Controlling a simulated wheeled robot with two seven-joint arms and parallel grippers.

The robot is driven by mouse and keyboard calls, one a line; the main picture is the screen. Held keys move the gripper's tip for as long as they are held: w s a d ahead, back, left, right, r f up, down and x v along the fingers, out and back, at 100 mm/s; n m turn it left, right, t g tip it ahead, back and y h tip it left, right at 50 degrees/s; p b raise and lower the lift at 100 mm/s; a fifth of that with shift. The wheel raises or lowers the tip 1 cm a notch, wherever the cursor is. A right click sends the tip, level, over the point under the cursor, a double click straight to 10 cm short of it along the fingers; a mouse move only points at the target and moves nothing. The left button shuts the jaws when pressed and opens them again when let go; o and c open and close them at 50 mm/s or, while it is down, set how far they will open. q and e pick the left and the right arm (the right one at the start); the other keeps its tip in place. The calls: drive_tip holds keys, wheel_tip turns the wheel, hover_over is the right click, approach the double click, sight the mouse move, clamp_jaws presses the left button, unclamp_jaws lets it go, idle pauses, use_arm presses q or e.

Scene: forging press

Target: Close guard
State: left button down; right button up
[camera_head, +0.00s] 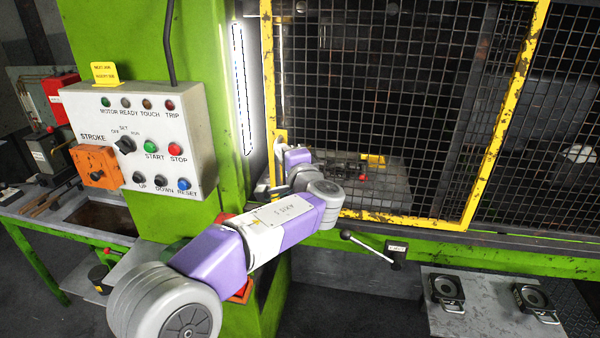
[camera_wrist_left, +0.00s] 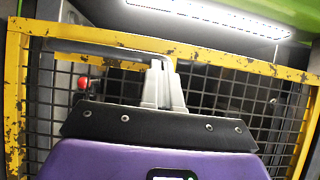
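The guard is a dark mesh panel in a yellow, chipped frame (camera_head: 497,137) in front of the press opening. It also fills much of the left wrist view, where its frame (camera_wrist_left: 215,62) runs across the top. A grey bar handle (camera_wrist_left: 95,48) is at the frame. My left gripper (camera_head: 268,188) is at the lower left edge of the guard, by the yellow handle plate (camera_head: 280,145). In the left wrist view its fingers (camera_wrist_left: 162,85) are close together at the handle's end and partly hide it. My right gripper is not in view.
A control box (camera_head: 135,135) with buttons is on the green press column (camera_head: 125,35) at left. A lever with a black knob (camera_head: 368,244) sticks out below the guard. A grey table (camera_head: 480,315) with dark metal blocks stands at lower right. A bench with tools is at far left.

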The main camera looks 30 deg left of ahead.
use_arm(q)
drive_tip(key=s+a+b, duration=0.2)
drive_tip(key=a+b, duration=0.1)
drive_tip(key=a, duration=0.5)
drive_tip(key=shift+s+a, duration=0.35)
drive_tip(key=w+d+b+v, duration=0.1)
drive_tip(key=w+b+v, duration=0.1)
drive_tip(key=v, duration=1.1)
drive_tip(key=shift+d, duration=0.35)
